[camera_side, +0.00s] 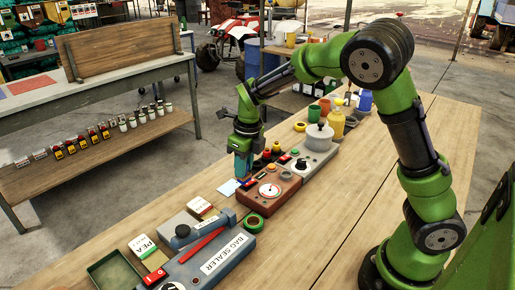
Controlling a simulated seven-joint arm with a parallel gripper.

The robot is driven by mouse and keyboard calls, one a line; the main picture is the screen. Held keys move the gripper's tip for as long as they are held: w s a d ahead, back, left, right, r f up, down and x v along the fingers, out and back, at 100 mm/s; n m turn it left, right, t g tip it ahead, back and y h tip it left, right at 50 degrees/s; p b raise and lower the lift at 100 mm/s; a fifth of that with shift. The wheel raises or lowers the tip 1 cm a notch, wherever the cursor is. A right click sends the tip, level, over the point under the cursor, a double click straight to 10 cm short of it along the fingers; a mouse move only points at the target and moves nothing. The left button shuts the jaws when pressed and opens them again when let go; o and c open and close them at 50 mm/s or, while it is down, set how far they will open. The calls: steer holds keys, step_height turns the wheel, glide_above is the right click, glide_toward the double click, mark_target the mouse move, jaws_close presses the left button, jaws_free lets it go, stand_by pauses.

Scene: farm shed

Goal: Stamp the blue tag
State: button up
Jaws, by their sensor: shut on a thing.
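A pale blue tag (229,187) lies flat on the wooden table, left of a red-brown box with a dial. My gripper (240,167) points down just above the table, close behind and right of the tag. It is shut on a small blue-green thing, which looks like the stamp; the fingers hide most of it. Whether its lower end touches anything is too small to tell.
The red-brown dial box (284,181) stands close right of my gripper.

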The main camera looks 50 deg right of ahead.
glide_toward(228, 186)
steer(key=shift+w+f, duration=0.2)
steer(key=shift+f, duration=1.5)
steer(key=shift+f, duration=0.55)
stand_by(0.7)
step_height(228, 186, up, 7)
stand_by(0.8)
steer(key=shift+a, duration=0.15)
stand_by(0.5)
